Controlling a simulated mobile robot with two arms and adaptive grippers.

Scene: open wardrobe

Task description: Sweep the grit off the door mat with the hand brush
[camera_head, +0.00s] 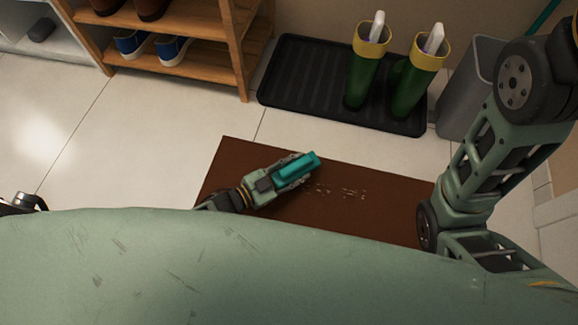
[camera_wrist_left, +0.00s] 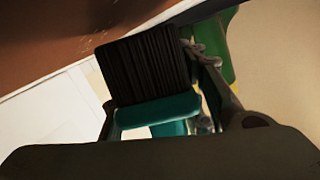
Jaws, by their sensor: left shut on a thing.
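The brown door mat (camera_head: 388,190) lies on the tiled floor, with its near side hidden behind my body. Pale grit (camera_head: 350,194) is scattered near its middle. My left gripper (camera_head: 292,170) is over the left half of the mat, left of the grit, and is shut on the teal hand brush (camera_head: 302,164). In the left wrist view the brush shows its dark bristles (camera_wrist_left: 145,65) and teal body (camera_wrist_left: 158,110) between the fingers. The mat (camera_wrist_left: 50,40) is at the upper left there. I cannot tell whether the bristles touch the mat. My right gripper is out of view.
A black boot tray (camera_head: 300,90) behind the mat holds green boots (camera_head: 362,75) with yellow tops. A grey bin (camera_head: 468,100) stands right of it. A wooden shoe rack (camera_head: 190,75) with shoes is at the back left. The floor left of the mat is clear.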

